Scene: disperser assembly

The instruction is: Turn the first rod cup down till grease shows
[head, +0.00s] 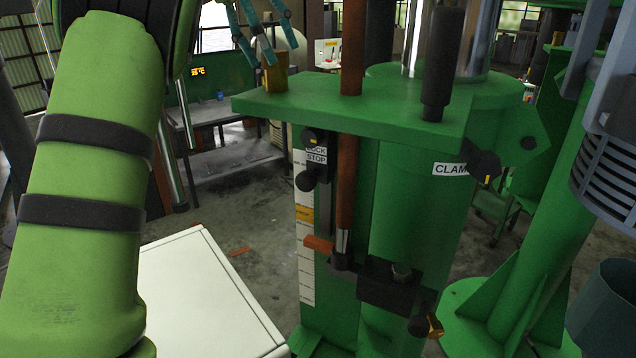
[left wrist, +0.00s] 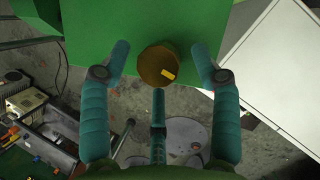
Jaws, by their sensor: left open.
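The brass-coloured cup (head: 275,74) stands at the left corner of the green plate (head: 330,108). In the left wrist view the cup (left wrist: 158,67) is seen end-on as a round brown disc with a yellow mark on it. My left gripper (head: 270,52) has teal fingers that hang just above the cup in the head view. In the left wrist view the gripper (left wrist: 161,52) is open, with a finger on each side of the cup and a third below it. Gaps show between the fingers and the cup. I see no grease. My right gripper is not in view.
A rust-brown rod (head: 347,180) passes through the plate, and a dark post (head: 442,65) rises to its right. A black knob (head: 484,164) sits at the plate's edge by a CLAMP label. A white cabinet (head: 205,290) stands low at the left.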

